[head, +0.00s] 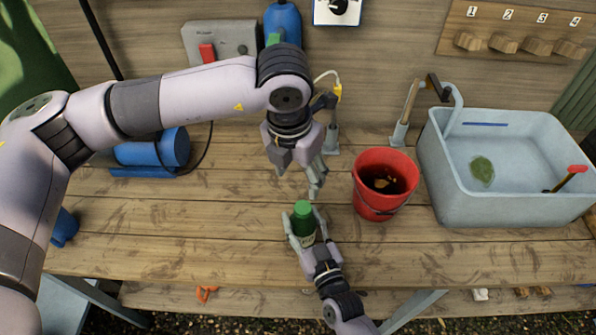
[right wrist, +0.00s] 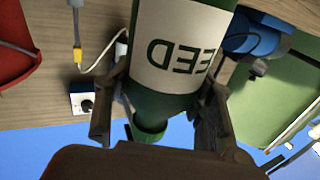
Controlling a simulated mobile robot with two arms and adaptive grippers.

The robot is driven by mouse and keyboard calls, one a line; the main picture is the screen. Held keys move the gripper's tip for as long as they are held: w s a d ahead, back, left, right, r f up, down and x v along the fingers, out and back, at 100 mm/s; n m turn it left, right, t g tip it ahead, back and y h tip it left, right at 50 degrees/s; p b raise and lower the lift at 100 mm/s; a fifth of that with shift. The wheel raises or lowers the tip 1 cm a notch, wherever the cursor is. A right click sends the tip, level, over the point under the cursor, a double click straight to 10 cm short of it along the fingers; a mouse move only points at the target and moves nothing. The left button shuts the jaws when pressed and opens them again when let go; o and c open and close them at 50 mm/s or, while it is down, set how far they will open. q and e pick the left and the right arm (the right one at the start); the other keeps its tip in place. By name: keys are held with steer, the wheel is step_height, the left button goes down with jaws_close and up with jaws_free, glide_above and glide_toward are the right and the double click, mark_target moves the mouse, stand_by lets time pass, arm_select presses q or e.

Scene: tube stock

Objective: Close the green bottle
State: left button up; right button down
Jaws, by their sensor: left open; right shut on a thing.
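The green bottle (head: 304,232) stands near the front middle of the table, with a brighter green top (head: 302,208). My right gripper (head: 303,241) is shut on its body from the front. In the right wrist view the bottle (right wrist: 178,95) shows a white label with upside-down lettering between the fingers. Its narrower green end points down in that picture; I cannot tell there whether it is a cap or a bare neck. My left gripper (head: 300,180) is open and empty, above and behind the bottle, apart from it.
A red bucket (head: 368,206) stands just right of the bottle. A pale blue basin (head: 500,211) is farther right. A grey box with a red switch (head: 207,53) and a blue bottle (head: 284,22) are at the back.

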mark_target(303, 207)
arm_select(q)
steer(key=shift+f, duration=0.1)
arm_select(e)
steer(key=shift+f, duration=0.1)
arm_select(q)
steer(key=f, duration=0.4)
steer(key=w+f, duration=0.1)
steer(key=f, duration=0.3)
steer(key=d+f, duration=0.1)
steer(key=f, duration=0.2)
steer(key=shift+w+f, duration=0.3)
steer(key=shift+f, duration=0.1)
steer(key=shift+c, duration=0.3)
steer(key=shift+a, duration=0.1)
jaws_close()
steer(key=m, duration=0.5)
steer(key=shift+w+m+g+h, duration=0.1)
steer(key=shift+m+g+h, duration=0.2)
steer(key=shift+m+h, duration=0.1)
steer(key=m, duration=0.5)
steer(key=shift+m+g, duration=0.4)
jaws_free()
